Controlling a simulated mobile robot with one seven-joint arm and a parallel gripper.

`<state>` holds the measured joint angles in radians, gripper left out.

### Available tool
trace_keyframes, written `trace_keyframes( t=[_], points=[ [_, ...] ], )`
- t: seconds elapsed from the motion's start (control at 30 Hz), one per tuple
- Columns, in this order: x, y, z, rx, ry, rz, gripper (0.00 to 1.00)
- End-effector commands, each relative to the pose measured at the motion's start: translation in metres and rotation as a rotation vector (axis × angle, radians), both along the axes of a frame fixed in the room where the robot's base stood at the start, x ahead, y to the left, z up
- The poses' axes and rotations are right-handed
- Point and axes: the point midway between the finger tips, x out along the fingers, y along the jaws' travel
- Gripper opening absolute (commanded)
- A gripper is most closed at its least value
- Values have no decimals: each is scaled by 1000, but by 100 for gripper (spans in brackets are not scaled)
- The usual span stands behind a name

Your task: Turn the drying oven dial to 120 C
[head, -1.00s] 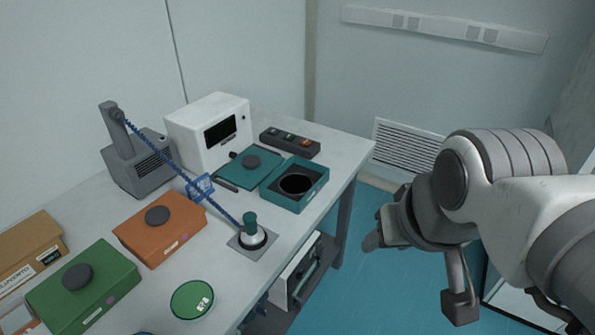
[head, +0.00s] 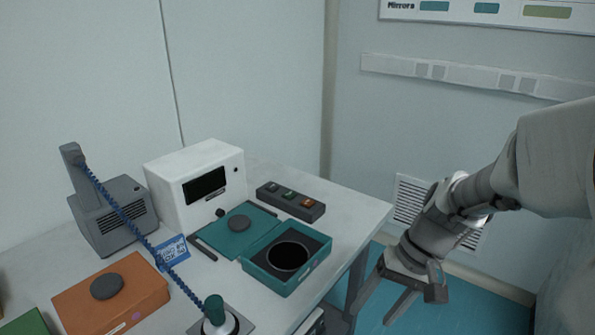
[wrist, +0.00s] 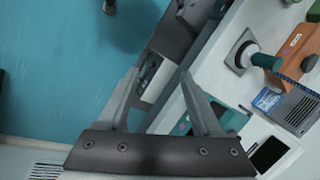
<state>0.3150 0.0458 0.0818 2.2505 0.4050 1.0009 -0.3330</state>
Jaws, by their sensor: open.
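A white box-shaped unit (head: 195,160) with a dark window, which looks like the drying oven, stands at the back of the table. A dark round knob (head: 220,213) shows at its lower front; its markings are too small to read. The unit also shows partly at the lower right of the wrist view (wrist: 285,163). My gripper (head: 370,317) is open and empty, pointing down beyond the table's right edge, well apart from the unit. Its spread fingers show in the wrist view (wrist: 158,72).
An open teal box (head: 285,287), a dark switch strip (head: 290,201), a grey device (head: 115,215) with a blue coiled cord, an orange box (head: 110,295) and a green-topped plunger (head: 214,310) crowd the table. Blue floor (head: 480,270) lies clear on the right.

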Motion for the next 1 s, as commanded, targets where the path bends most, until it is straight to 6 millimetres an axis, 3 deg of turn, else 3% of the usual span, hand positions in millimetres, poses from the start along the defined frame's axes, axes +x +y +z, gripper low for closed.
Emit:
trace_keyframes(
  t=[0.03, 0.5, 1.0],
  points=[
    [6, -2, -27, 44, 39, -18, 67],
    [45, -11, -200, 488, 227, -207, 67],
    [60, -14, -395, 982, 235, -556, 67]
  ],
)
